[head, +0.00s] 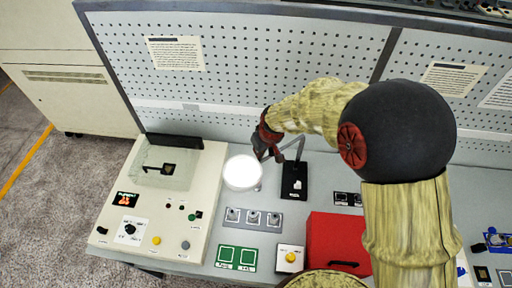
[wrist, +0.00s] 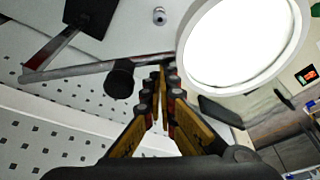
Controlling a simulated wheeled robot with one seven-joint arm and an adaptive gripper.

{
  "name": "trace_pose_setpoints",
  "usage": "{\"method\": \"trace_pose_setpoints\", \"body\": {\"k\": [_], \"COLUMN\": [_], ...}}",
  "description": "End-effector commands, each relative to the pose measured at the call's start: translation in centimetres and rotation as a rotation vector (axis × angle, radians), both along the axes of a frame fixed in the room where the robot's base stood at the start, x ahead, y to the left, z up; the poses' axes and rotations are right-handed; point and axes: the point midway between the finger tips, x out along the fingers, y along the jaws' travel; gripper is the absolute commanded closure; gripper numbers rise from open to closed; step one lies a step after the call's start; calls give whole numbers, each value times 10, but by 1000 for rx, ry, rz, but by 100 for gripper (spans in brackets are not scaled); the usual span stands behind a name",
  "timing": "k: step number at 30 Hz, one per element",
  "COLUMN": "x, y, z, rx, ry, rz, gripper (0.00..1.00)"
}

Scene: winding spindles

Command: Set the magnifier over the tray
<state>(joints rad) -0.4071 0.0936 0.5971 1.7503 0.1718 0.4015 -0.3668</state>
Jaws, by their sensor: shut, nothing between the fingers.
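The magnifier has a bright round white head (head: 242,172), a jointed grey arm (head: 300,150) and a black base (head: 294,181) on the bench. Its ringed head fills the upper right of the wrist view (wrist: 245,45); its bar and a black knob (wrist: 119,79) show at left. My gripper (head: 264,154) is shut and empty, just behind the head and beside the arm; its closed fingers also show in the wrist view (wrist: 160,78). I cannot tell whether they touch the magnifier. A grey plate with several small round fittings (head: 253,218), possibly the tray, lies in front of the head.
A cream control box (head: 160,205) with a clear cover stands at left. A red box (head: 338,243) sits at right, partly behind my arm. Green squares (head: 237,258) and a yellow button box (head: 290,258) are near the front edge. A perforated panel (head: 250,60) rises behind.

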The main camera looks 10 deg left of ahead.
Motion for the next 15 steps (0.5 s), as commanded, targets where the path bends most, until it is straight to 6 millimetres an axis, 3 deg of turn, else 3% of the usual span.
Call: {"method": "trace_pose_setpoints", "body": {"k": [6, 15], "x": [-21, -34], "y": [-17, -32], "z": [-2, -1], "rx": [-1, -1], "ry": [-1, 0], "rz": [0, -1], "gripper": [100, 100]}}
